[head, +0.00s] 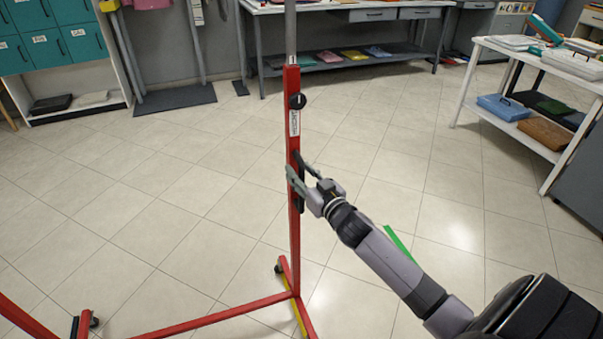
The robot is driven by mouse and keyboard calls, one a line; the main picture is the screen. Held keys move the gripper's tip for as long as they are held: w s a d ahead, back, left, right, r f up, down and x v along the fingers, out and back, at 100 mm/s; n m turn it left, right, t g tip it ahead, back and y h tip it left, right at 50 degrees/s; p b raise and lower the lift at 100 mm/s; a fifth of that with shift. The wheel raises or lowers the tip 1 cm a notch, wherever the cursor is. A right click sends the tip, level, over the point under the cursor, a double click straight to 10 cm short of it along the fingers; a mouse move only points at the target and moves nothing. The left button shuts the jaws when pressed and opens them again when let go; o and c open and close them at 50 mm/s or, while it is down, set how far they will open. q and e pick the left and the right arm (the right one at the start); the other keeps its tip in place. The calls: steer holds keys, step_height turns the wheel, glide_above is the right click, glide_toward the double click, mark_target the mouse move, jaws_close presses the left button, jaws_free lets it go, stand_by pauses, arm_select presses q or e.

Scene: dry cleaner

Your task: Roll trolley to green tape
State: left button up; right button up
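The trolley is a red metal garment rack with an upright post (293,125), low base bars (215,315) and small black casters (278,267). A dark upright handle (300,203) is on the post. My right gripper (293,166) is at this handle, with one finger across the front of the post and the other at its right side. Whether the fingers press on it cannot be told. The green tape (399,244) lies on the floor right of the trolley, partly hidden by my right arm. My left gripper is out of view.
A white table (480,60) with a lower shelf of folded items stands at the right. A grey-legged workbench (345,10) is at the back. Teal lockers (45,45) are at the back left. The tiled floor between is clear.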

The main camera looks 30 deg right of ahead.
steer(key=shift+c, duration=0.4)
jaws_close()
stand_by(0.4)
